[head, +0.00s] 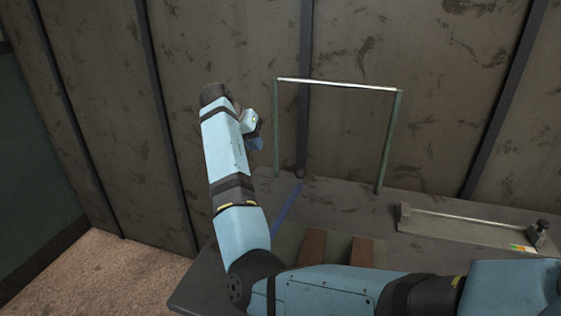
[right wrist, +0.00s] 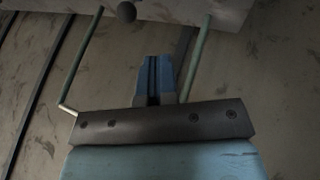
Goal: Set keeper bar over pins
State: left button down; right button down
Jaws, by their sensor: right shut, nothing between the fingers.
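My right gripper (head: 257,143) is shut and empty, held in the air left of a tall green frame (head: 276,130). Its blue fingers lie together in the right wrist view (right wrist: 157,75). A thin whitish bar (head: 337,84) spans the tops of the frame's two green posts; in the right wrist view only its pale end (right wrist: 67,110) shows beside my gripper's dark body. I cannot tell which part is the keeper bar, and no pins can be made out. My left gripper is not in view.
A dark table (head: 330,205) stands against a scuffed panelled wall. A long, low metal rack (head: 460,229) with a black knob (head: 542,226) lies at the right. A blue strip (head: 287,208) and brown blocks (head: 312,246) lie near my forearm, which hides the table's front.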

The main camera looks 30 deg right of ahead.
jog(key=s+d+f, duration=0.3)
jog(key=d+f, duration=0.5)
jog(key=f, duration=0.1)
jog(key=shift+d, duration=0.2)
jog(key=shift+s, duration=0.15)
